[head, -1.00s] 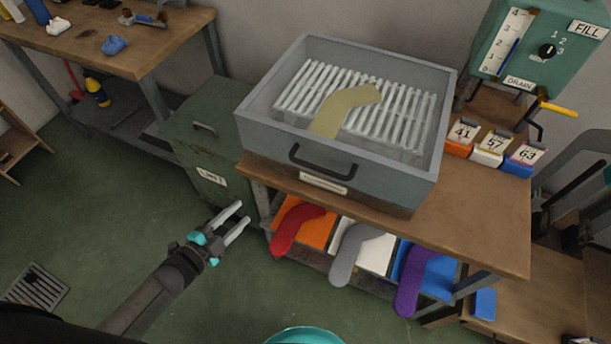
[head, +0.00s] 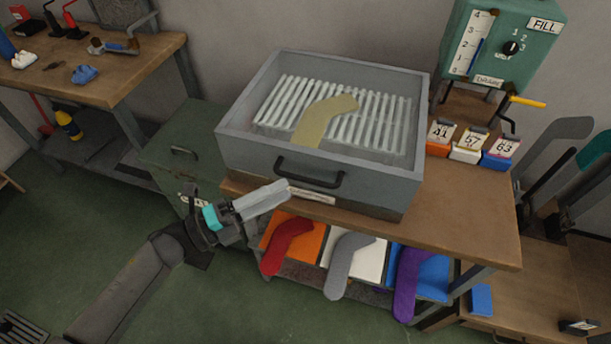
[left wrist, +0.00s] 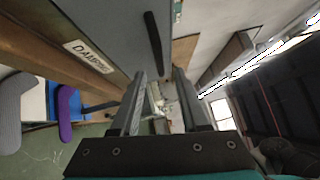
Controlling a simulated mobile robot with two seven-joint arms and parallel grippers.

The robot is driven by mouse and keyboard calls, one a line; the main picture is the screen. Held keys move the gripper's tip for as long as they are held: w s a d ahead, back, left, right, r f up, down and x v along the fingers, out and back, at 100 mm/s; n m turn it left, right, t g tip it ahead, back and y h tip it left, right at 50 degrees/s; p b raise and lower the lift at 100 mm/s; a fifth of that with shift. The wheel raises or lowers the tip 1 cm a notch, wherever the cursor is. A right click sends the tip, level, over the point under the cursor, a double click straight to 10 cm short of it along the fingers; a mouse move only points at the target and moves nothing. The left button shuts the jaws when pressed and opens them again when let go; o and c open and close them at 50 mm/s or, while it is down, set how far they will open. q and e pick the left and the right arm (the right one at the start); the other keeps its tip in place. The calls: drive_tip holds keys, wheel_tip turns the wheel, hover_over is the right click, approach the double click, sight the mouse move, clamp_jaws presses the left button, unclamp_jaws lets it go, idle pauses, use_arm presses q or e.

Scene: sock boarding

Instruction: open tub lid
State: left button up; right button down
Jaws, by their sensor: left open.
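The grey tub (head: 235,148) stands on the wooden bench, with a clear top over white ribs and a khaki sock form (head: 327,118). A black bar handle (head: 308,172) is on its front face; it also shows in the left wrist view (left wrist: 152,45). My left gripper (head: 284,192) is in front of the tub, just below and left of the handle, apart from it. Its fingers are open and empty, and in the left wrist view they (left wrist: 160,74) point past the tub's front, with the handle just beyond the tips. My right gripper is not in view.
A green bin (head: 175,145) stands left of the bench. Red (head: 285,245), grey (head: 346,265) and purple (head: 408,285) sock forms hang out of bins on the shelf below. Numbered boxes (head: 468,145) and a green fill panel (head: 510,35) are at the right.

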sight(306, 177)
use_arm(q)
drive_tip(key=x, duration=0.6)
drive_tip(key=shift+w+d, duration=0.15)
drive_tip(key=shift+d, duration=0.05)
clamp_jaws()
idle(1.2)
